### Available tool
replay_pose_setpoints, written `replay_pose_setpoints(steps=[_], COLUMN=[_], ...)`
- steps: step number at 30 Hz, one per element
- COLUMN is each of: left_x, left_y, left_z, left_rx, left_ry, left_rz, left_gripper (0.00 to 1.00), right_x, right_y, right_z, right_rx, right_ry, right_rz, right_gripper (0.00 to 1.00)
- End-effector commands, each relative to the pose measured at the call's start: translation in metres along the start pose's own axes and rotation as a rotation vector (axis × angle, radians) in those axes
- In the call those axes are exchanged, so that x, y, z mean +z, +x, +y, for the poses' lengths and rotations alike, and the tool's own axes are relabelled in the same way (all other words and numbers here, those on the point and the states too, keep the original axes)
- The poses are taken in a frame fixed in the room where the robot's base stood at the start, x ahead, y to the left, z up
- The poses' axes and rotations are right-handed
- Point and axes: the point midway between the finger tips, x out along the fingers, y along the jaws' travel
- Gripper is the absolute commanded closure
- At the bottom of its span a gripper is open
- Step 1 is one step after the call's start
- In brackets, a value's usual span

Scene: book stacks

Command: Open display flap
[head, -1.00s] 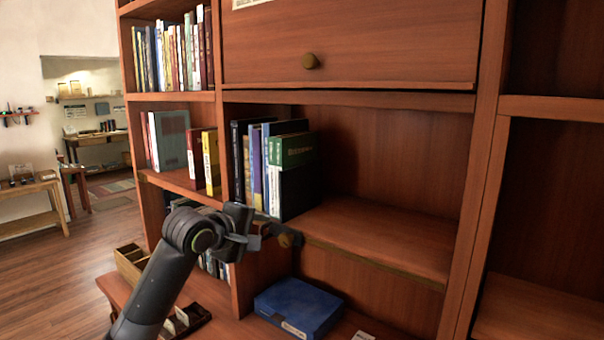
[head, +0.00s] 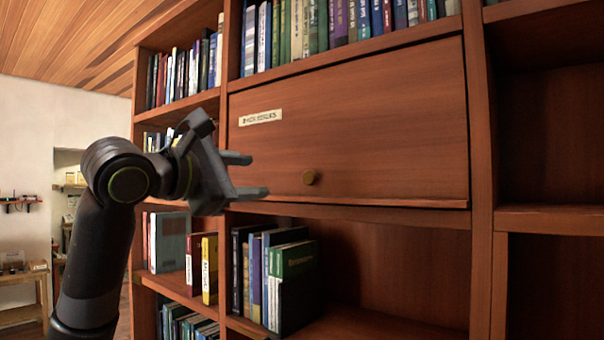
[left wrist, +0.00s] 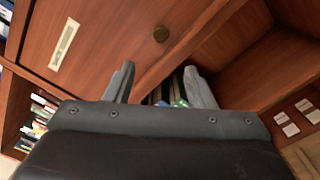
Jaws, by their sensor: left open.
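My right gripper is not in view.
Books (head: 275,270) stand on the open shelf below the flap, with free room to their right. More books (head: 330,25) fill the shelf above. Wooden uprights (head: 482,150) and an empty compartment (head: 545,150) lie to the right.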

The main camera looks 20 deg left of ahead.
Motion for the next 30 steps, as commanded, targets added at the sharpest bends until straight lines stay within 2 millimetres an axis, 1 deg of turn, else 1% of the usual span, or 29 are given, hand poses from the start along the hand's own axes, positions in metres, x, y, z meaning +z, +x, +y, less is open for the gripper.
replay_pose_setpoints(steps=[1, 3, 5, 12, 18, 21, 24, 30], left_x=[0.004, 0.003, 0.004, 0.004, 0.003, 0.002, 0.001, 0.0], left_y=[0.011, 0.025, 0.037, 0.09, 0.126, 0.138, 0.144, 0.148], left_z=[0.003, 0.003, 0.003, 0.003, 0.002, 0.002, 0.001, 0.0], left_rx=[-0.006, -0.006, -0.006, -0.006, -0.004, -0.003, -0.001, 0.0], left_ry=[-0.004, -0.004, -0.003, -0.004, -0.001, -0.001, 0.0, 0.002], left_rz=[-0.002, -0.002, -0.001, -0.001, 0.0, 0.0, 0.0, 0.001], left_gripper=[0.51, 0.51, 0.51, 0.51, 0.51, 0.51, 0.51, 0.51], right_x=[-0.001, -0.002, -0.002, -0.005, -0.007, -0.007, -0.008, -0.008], right_y=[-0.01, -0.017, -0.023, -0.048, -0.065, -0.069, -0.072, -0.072], right_z=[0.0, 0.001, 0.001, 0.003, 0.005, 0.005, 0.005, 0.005], right_rx=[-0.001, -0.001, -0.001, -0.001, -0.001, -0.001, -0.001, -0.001], right_ry=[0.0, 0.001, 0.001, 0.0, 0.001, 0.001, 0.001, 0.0], right_rz=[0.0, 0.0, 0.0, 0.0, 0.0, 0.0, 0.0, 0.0], right_gripper=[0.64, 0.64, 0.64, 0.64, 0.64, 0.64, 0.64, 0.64])
